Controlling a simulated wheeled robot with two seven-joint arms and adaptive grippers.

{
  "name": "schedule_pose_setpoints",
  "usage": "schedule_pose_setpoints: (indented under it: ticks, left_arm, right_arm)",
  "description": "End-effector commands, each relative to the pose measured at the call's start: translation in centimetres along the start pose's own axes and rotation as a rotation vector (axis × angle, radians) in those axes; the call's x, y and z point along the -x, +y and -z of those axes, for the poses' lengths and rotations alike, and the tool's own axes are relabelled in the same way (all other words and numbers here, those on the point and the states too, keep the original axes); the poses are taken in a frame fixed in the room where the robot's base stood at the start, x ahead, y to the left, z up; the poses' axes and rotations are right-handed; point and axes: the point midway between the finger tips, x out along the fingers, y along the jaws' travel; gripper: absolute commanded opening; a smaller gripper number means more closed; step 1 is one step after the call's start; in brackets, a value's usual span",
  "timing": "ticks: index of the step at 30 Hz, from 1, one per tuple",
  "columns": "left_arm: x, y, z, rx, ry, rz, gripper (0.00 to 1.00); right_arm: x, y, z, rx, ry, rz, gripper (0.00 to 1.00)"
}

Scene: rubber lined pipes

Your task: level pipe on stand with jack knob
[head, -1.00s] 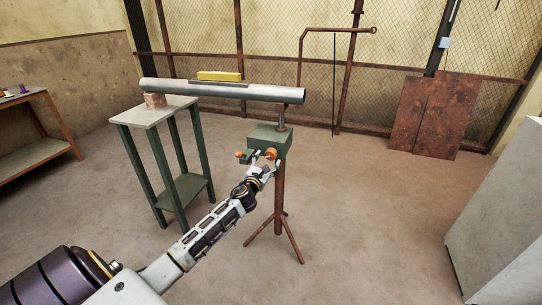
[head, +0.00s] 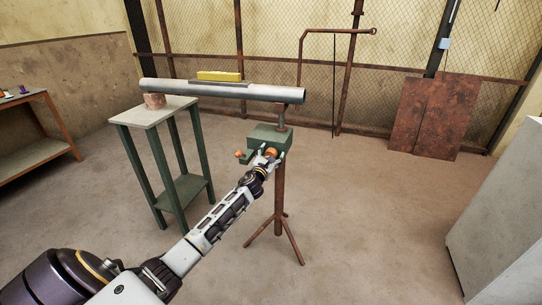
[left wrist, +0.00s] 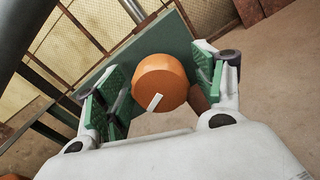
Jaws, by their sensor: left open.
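The grey pipe (head: 270,93) lies across a wooden block (head: 154,100) on the green table and the rusty jack stand (head: 280,190). It tilts slightly, its right end lower in the head view. A yellow level (head: 219,76) sits on top of it; its bubble is too small to read. The orange jack knob (head: 271,153) is on the stand's green box (head: 268,138). My left gripper (head: 265,157) is open at the knob. In the left wrist view the knob (left wrist: 160,82), with a white mark, lies between the open fingers (left wrist: 160,88), apparently untouched.
A second small orange knob (head: 239,153) sticks out left of the box. The green table (head: 152,117) stands left of the stand. A grey cabinet (head: 500,215) is at the right and a workbench (head: 35,150) at the far left. The floor between is clear.

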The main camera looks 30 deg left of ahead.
Motion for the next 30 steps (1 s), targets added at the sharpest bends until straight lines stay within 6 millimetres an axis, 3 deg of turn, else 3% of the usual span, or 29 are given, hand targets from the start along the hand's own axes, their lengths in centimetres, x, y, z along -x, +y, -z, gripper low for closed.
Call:
schedule_pose_setpoints:
  ticks: [9,20,30]
  left_arm:
    - [-0.06,-0.01,0.00,0.000,0.000,0.000,0.69]
    - [-0.05,0.00,0.01,0.000,0.000,0.000,0.23]
    - [-0.05,0.00,0.00,0.026,0.000,0.001,0.23]
  right_arm:
    - [-0.01,-0.08,-0.09,0.000,-0.003,0.001,0.40]
    - [-0.07,-0.11,-0.26,0.000,-0.005,0.001,0.40]
    - [-0.08,-0.11,-0.30,-0.001,-0.003,0.001,0.40]
